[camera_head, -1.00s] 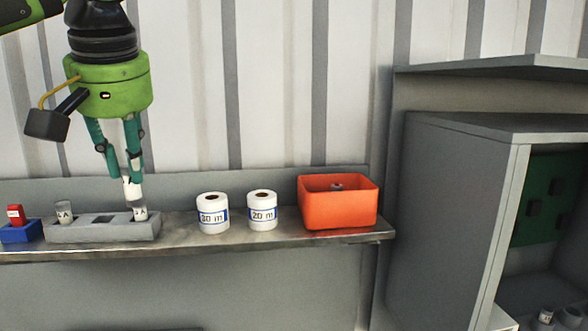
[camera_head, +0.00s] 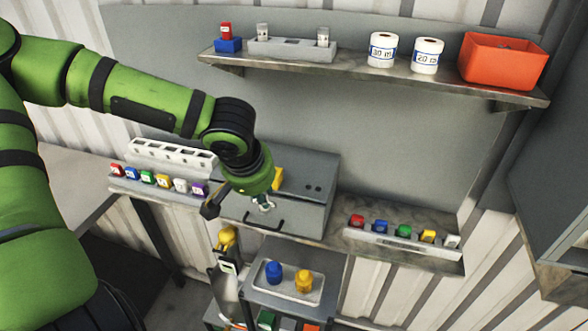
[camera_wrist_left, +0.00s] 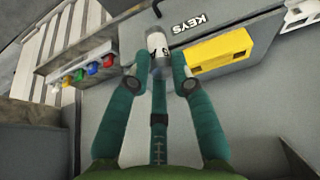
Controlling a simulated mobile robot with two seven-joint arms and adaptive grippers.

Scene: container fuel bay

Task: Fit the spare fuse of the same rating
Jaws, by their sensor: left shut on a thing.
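In the wrist view my left gripper (camera_wrist_left: 158,72) is shut on a small white-and-grey cylindrical fuse (camera_wrist_left: 157,42). Its label is partly covered and I cannot read the rating. In the head view my left gripper (camera_head: 264,205) hangs over the front of a grey box on the bench, with the fuse barely visible. On the upper shelf a grey fuse holder (camera_head: 290,48) carries a fuse (camera_head: 262,31) at its left and another fuse (camera_head: 324,37) at its right, with open slots between. My right gripper is not in view.
The grey box (camera_head: 310,190) has a dark handle; a yellow block (camera_wrist_left: 218,49) and a KEYS label show close by. Coloured pieces sit in rows left and right (camera_head: 403,231). The shelf holds two rolls (camera_head: 383,49) and an orange bin (camera_head: 500,62). A tray (camera_head: 290,290) stands below.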

